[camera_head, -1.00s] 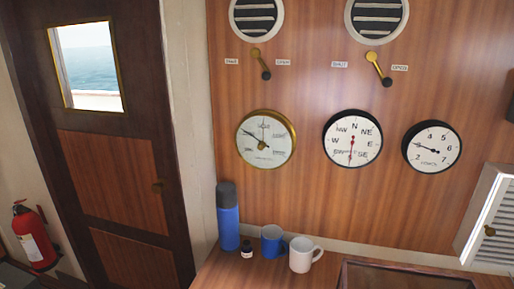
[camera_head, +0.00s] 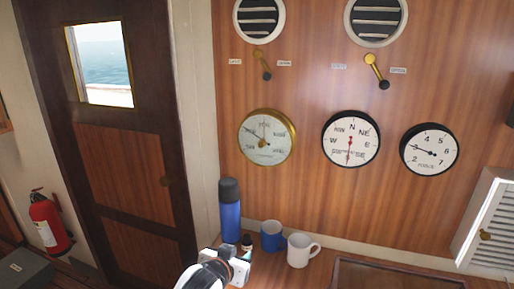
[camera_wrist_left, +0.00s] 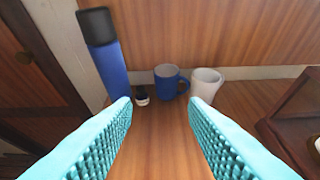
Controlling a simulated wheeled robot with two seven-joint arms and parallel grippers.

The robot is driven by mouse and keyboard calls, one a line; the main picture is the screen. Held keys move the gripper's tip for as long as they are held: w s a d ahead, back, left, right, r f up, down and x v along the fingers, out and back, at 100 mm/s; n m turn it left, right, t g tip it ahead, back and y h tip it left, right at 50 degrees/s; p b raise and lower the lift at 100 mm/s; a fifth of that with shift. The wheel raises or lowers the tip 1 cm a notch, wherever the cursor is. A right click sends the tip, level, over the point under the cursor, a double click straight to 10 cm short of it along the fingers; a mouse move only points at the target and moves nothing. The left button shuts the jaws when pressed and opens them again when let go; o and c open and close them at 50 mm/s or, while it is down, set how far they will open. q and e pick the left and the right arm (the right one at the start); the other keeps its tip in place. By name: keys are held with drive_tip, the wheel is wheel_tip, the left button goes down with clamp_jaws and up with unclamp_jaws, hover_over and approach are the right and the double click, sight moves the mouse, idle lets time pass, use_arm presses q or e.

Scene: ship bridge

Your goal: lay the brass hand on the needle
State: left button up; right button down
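The brass-rimmed barometer (camera_head: 267,137) hangs on the wood wall, left of the other two dials. Its dark needle points to the upper left. A thinner hand seems to point about straight up, but its colour is too small to tell. My left gripper (camera_head: 240,262) is low in the head view, below the barometer and in front of the blue bottle and mugs. In the left wrist view my left gripper (camera_wrist_left: 160,105) is open, with nothing between its teal ridged fingers. The barometer is not in the wrist view. My right gripper is not in view.
A blue bottle (camera_head: 230,212), a small dark jar (camera_head: 247,242), a blue mug (camera_head: 271,236) and a white mug (camera_head: 299,250) stand on the counter under the barometer. Two levers (camera_head: 262,65) (camera_head: 376,71) are above the dials. The wall before the barometer is clear.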

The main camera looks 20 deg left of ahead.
sight(261, 145)
use_arm(q)
drive_tip(key=w+a+r+t, duration=0.1)
drive_tip(key=w+r+t, duration=0.3)
drive_tip(key=r, duration=0.6)
drive_tip(key=w+r+t, duration=0.1)
drive_tip(key=w+r, duration=0.5)
drive_tip(key=r, duration=0.4)
drive_tip(key=shift+n, duration=0.3)
drive_tip(key=w+p, duration=0.3)
drive_tip(key=w, duration=0.7)
drive_tip(key=shift+r+p, duration=0.1)
drive_tip(key=shift+p, duration=0.2)
drive_tip(key=shift+w, duration=1.05)
drive_tip(key=shift+c, duration=0.2)
clamp_jaws()
